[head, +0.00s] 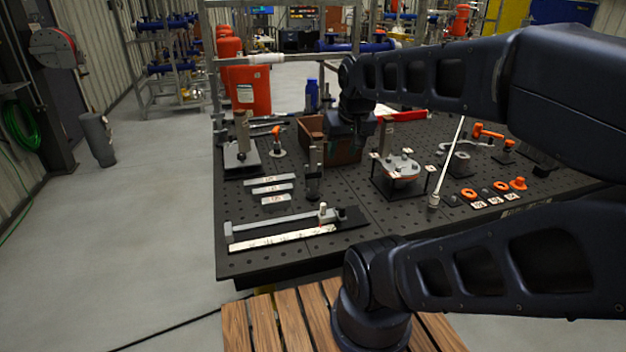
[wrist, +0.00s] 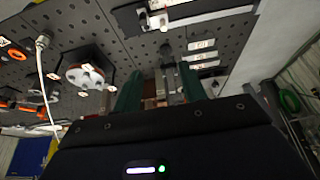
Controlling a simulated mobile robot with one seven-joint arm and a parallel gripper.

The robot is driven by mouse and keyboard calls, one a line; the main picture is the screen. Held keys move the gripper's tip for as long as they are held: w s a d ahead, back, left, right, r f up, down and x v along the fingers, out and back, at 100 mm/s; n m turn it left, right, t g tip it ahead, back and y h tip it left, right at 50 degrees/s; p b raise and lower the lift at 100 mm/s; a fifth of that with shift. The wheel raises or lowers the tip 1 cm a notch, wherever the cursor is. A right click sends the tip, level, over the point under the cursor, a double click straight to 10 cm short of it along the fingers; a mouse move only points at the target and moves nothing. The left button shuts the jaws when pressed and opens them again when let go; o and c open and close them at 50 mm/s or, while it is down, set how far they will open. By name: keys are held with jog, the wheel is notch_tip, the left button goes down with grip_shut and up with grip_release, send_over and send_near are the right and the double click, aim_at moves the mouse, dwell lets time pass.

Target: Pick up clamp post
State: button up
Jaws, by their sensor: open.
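An upright post with a dark base and grey upper part, which looks like the clamp post (head: 314,176), stands on the perforated black table (head: 290,262) just right of three white label strips. In the wrist view the post (wrist: 168,62) shows beyond my fingers, roughly between them in the picture. My gripper (head: 350,135) is above the table behind and right of the post, near a brown box. Its two green fingers are spread in the wrist view (wrist: 158,82), and nothing is seen held between them. The fingertips are hard to make out in the head view.
The brown open box (head: 345,153) stands behind the post. A grey bar tool (head: 280,224) lies in front. A round flanged fixture (head: 402,168) stands to the right, with orange parts (head: 518,184) beyond it. Another post on a plate (head: 242,150) stands back left.

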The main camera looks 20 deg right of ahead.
dwell(0.3)
jog(key=shift+c, duration=0.6)
